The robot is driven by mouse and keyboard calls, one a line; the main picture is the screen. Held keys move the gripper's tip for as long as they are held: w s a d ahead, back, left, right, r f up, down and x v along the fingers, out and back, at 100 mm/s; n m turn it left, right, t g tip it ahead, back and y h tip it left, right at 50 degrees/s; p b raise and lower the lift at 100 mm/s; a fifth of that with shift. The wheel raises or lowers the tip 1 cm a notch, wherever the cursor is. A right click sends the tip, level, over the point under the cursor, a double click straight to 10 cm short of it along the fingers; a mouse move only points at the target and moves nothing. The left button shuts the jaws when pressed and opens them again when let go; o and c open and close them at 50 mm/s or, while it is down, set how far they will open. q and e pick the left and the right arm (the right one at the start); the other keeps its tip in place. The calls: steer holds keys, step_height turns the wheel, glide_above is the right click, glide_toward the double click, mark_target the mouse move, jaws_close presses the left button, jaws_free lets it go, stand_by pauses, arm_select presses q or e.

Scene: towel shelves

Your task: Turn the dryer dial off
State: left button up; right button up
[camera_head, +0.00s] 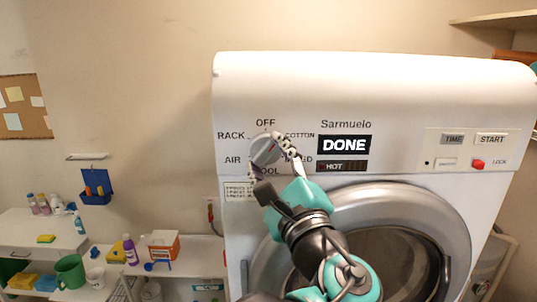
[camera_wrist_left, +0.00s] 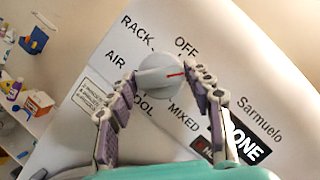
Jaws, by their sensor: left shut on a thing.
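The dryer (camera_head: 290,80) is white, with a round grey dial (camera_head: 264,150) at the upper left of its front. The dial also shows in the left wrist view (camera_wrist_left: 160,80), where its red mark points right, towards the finger that hides COTTON, away from OFF. OFF is printed above the dial; RACK, AIR, COOL and MIXED are around it. My left gripper (camera_head: 270,152) is at the dial, with one finger on each side of it, shut on it. In the left wrist view the fingertips (camera_wrist_left: 163,74) meet the dial's sides. My right gripper is in neither view.
The dryer's display (camera_head: 344,145) reads DONE, with HOT below it. A red button (camera_head: 478,164) sits on the panel at right. Low shelves (camera_head: 200,250) with bottles, boxes and a green mug (camera_head: 70,271) stand at left.

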arm_select(q)
steer(key=n, duration=0.1)
steer(key=n+g+p, duration=0.1)
steer(key=n, duration=0.1)
steer(key=n+g+p, duration=0.1)
steer(key=n, duration=0.1)
steer(key=shift+d+r+y, duration=0.1)
steer(key=shift+r+y, duration=0.2)
steer(key=shift+y, duration=0.1)
steer(key=shift+n+g+p, duration=0.5)
steer(key=shift+n+p, duration=0.1)
steer(key=shift+n, duration=0.8)
steer(key=o, duration=0.8)
steer(key=shift+o, duration=1.4)
steer(key=shift+w+f, duration=0.1)
